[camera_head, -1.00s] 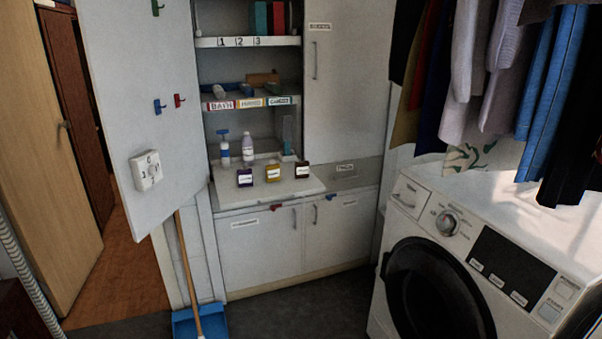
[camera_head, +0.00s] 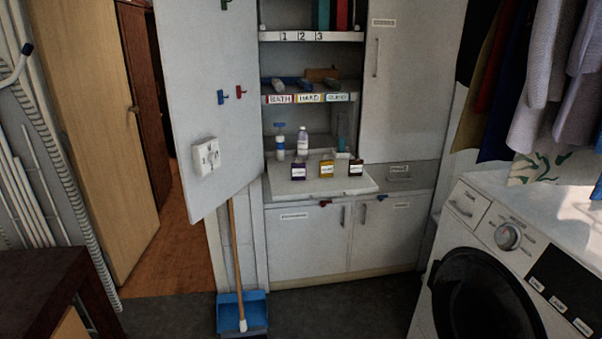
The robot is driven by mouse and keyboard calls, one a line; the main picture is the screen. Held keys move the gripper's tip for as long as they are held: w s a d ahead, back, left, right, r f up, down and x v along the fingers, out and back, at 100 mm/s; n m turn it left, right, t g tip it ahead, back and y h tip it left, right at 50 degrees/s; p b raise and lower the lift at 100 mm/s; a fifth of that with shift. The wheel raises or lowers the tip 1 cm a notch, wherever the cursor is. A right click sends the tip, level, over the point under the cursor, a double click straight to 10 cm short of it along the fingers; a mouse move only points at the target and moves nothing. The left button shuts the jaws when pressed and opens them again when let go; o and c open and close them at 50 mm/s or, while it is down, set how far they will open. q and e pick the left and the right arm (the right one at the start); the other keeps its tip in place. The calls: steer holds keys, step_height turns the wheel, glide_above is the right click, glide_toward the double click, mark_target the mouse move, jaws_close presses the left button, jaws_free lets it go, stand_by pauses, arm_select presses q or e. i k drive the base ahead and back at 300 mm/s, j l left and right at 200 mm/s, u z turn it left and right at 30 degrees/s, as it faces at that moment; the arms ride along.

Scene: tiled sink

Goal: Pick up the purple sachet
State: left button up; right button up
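A small dark purple sachet (camera_head: 298,171) with a white label stands on the pull-out white shelf (camera_head: 310,190) of the open cabinet. It is the leftmost of three similar sachets. A yellow-orange sachet (camera_head: 327,169) stands to its right, and a dark brown or maroon one (camera_head: 356,168) stands at the right end. The sachets stand apart from each other. Neither of my grippers shows in the view.
A spray bottle (camera_head: 280,142) and a white bottle (camera_head: 303,141) stand behind the sachets. The open cabinet door (camera_head: 212,100) is at left, with a broom (camera_head: 236,260) and blue dustpan (camera_head: 232,308) below. A washing machine (camera_head: 500,240) stands at right. Dark floor lies clear ahead.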

mark_target(298, 169)
steer(key=i+z, duration=0.2)
steer(key=i, duration=0.55)
steer(key=i+j+z, duration=0.15)
steer(key=i, duration=0.55)
